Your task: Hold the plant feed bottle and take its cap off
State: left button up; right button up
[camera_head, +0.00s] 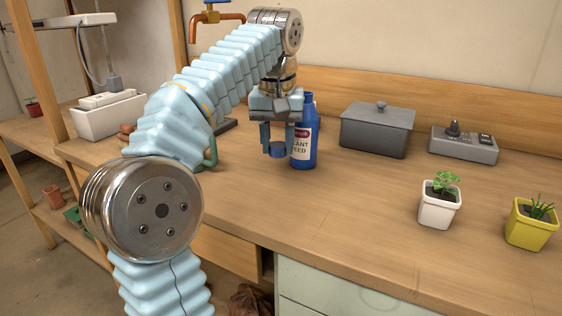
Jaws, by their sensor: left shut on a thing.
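The blue plant feed bottle (307,138) stands upright on the wooden bench, with a pale label that reads in part "LANT FEED". My left gripper (278,149) points down just left of the bottle and in front of part of it. It is shut on a small blue cap (278,150), held between its fingertips above the bench and apart from the bottle's top. The bottle's top is small and partly beside the gripper, so its opening cannot be made out. My right gripper is not in view.
Right of the bottle stand a grey lidded box (377,131) and a grey control box (463,146) with a knob. A white pot (438,211) and a yellow pot (531,226) hold plants near the front right. A green handle-like thing (211,152) is partly behind my arm. The bench's middle is clear.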

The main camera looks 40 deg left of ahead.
aim_at(280, 173)
pick_arm(q)
jog(key=shift+w+a+f, duration=0.15)
jog(key=shift+w+f, duration=0.05)
jog(key=shift+f, duration=0.15)
jog(key=f, duration=0.1)
jog(key=f+b, duration=0.1)
jog(key=w+f, duration=0.1)
jog(key=f, duration=0.1)
jog(key=shift+a, duration=0.35)
jog(key=shift+f, duration=0.25)
jog(key=shift+f+b, duration=0.15)
jog(key=shift+b, duration=0.15)
jog(key=o, duration=1.1)
